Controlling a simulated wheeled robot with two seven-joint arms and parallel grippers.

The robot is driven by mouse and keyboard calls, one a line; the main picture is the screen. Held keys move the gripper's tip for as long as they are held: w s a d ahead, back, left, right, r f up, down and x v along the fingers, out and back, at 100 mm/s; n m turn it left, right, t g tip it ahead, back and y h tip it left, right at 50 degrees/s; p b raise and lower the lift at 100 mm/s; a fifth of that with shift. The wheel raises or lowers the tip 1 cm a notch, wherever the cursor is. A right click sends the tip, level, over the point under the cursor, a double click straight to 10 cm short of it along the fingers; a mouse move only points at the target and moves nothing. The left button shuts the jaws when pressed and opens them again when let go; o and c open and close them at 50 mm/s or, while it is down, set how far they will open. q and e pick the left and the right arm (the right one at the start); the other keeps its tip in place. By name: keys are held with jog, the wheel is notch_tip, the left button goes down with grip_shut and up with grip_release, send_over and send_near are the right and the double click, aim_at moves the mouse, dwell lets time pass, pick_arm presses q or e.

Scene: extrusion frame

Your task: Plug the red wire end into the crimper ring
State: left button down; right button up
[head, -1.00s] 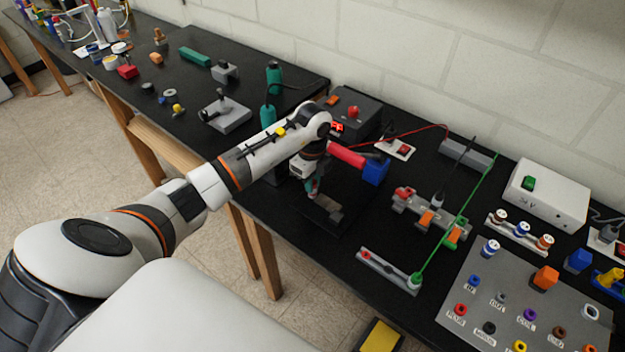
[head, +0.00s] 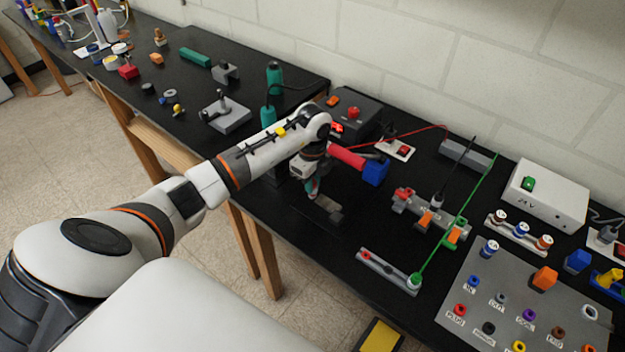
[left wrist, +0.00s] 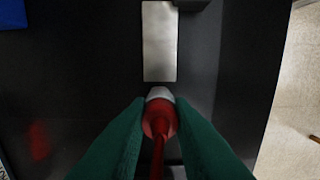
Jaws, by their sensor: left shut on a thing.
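My left gripper (left wrist: 160,125) has green fingers shut on the red wire end (left wrist: 158,122), which has a pale tip (left wrist: 160,94). The red wire runs back between the fingers. The tip points at the near edge of a grey metal plate (left wrist: 160,45); whether they touch I cannot tell. In the head view the left gripper (head: 312,188) hangs over a low dark grey piece (head: 328,208), beside a tool with a red handle (head: 346,156) and blue block (head: 375,172), perhaps the crimper. I cannot make out its ring. My right gripper is not in view.
A grey clamp rack (head: 430,213) with orange clips stands to the right, crossed by a green wire (head: 458,215). A dark box with a red knob (head: 352,112) stands behind my arm. A grey socket panel (head: 510,290) lies front right.

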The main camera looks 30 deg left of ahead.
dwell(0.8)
pick_arm(q)
jog(key=c, duration=1.2)
grip_release()
